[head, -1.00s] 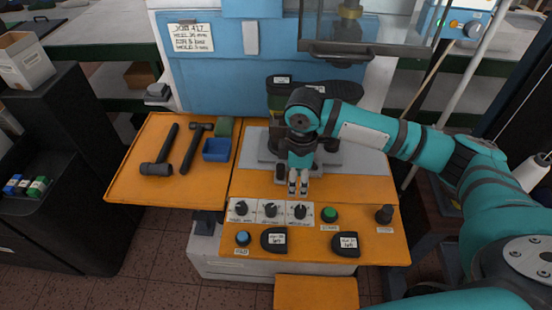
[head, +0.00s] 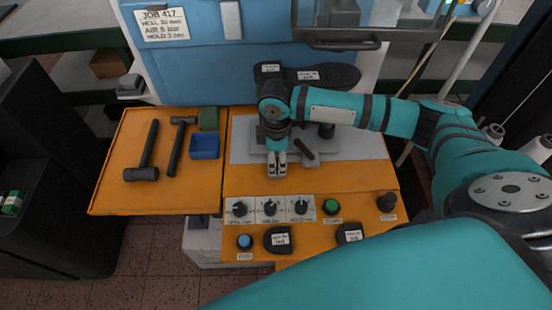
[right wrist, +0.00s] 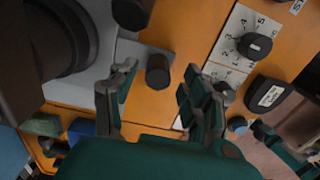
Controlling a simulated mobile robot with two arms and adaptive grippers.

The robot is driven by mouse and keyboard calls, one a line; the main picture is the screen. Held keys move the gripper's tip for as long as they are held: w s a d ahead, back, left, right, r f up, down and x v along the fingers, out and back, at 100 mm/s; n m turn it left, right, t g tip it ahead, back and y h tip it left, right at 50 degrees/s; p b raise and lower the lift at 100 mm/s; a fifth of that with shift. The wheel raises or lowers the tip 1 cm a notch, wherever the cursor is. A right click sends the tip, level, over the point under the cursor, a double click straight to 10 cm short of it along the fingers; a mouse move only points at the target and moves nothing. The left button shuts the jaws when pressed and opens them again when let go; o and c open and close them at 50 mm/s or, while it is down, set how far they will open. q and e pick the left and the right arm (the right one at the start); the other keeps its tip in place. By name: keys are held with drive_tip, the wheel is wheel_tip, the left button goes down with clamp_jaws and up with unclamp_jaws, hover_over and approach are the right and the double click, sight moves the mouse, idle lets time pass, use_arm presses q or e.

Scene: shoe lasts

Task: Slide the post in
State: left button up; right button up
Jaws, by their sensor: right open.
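A short dark cylinder, likely the post (right wrist: 158,72), stands between the two fingers of my right gripper (right wrist: 160,95) in the right wrist view. The fingers are spread apart and I see a gap on either side of it. In the head view my right gripper (head: 277,168) points down at the front edge of the grey plate (head: 355,148), behind the dial panel, and hides the cylinder. A dark bar (head: 303,149) and a dark upright knob (head: 326,130) show on the plate to its right. My left gripper is out of view.
Three dials (head: 270,207), a green button (head: 332,206), a blue button (head: 245,242) and labelled black blocks (head: 279,239) lie in front. Two hammers (head: 148,150) and a blue bin (head: 205,146) lie left. Dark labelled lasts (head: 309,75) stand behind my arm.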

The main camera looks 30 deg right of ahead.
drive_tip(key=shift+w+f, duration=0.15)
drive_tip(key=shift+f, duration=0.6)
clamp_jaws()
